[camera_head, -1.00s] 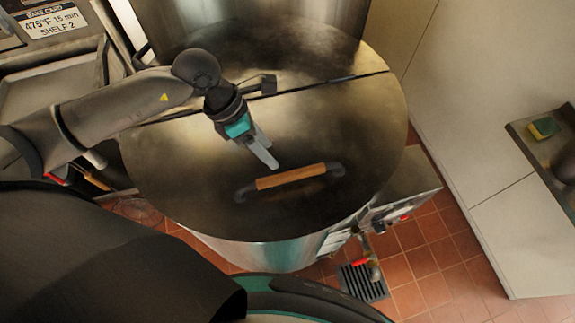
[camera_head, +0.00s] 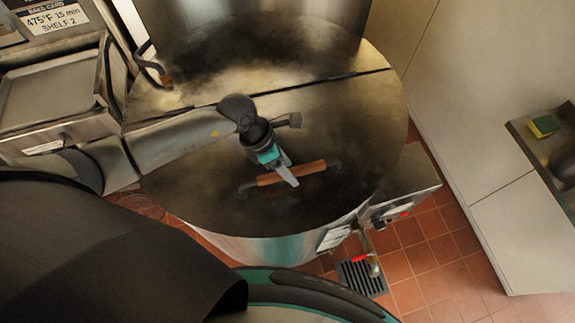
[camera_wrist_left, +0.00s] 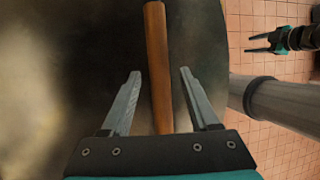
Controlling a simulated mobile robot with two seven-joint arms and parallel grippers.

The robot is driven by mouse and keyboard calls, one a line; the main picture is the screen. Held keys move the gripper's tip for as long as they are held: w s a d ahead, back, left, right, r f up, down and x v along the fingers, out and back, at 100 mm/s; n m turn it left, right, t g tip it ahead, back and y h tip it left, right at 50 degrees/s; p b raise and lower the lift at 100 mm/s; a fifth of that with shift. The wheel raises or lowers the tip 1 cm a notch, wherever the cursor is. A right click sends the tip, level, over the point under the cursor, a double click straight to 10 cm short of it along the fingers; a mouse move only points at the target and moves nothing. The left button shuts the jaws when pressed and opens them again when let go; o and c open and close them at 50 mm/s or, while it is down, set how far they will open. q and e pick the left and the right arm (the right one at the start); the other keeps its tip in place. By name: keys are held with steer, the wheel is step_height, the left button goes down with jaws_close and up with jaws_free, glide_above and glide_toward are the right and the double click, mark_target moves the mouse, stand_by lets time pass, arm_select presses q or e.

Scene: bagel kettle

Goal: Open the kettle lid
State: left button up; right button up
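The large round steel kettle (camera_head: 250,248) has its two-part metal lid (camera_head: 330,120) lying flat and closed. A wooden handle bar (camera_head: 312,168) on dark mounts sits on the front half of the lid. My left gripper (camera_head: 290,178) is over the middle of the handle. In the left wrist view its two fingers (camera_wrist_left: 160,75) are spread open, one on each side of the wooden handle (camera_wrist_left: 157,45), with visible gaps. I cannot tell how far down the fingers reach around it. My right gripper (camera_wrist_left: 257,43) shows only in the left wrist view, open and empty over the tiled floor.
A valve with a red handle (camera_head: 362,257) is at the kettle's front, above a floor drain (camera_head: 362,277). A pale cabinet (camera_head: 500,150) stands to the right, near a shelf with a sponge (camera_head: 544,126). A metal tray (camera_head: 50,90) is at the left.

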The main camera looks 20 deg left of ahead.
arm_select(q)
jaws_close()
stand_by(1.2)
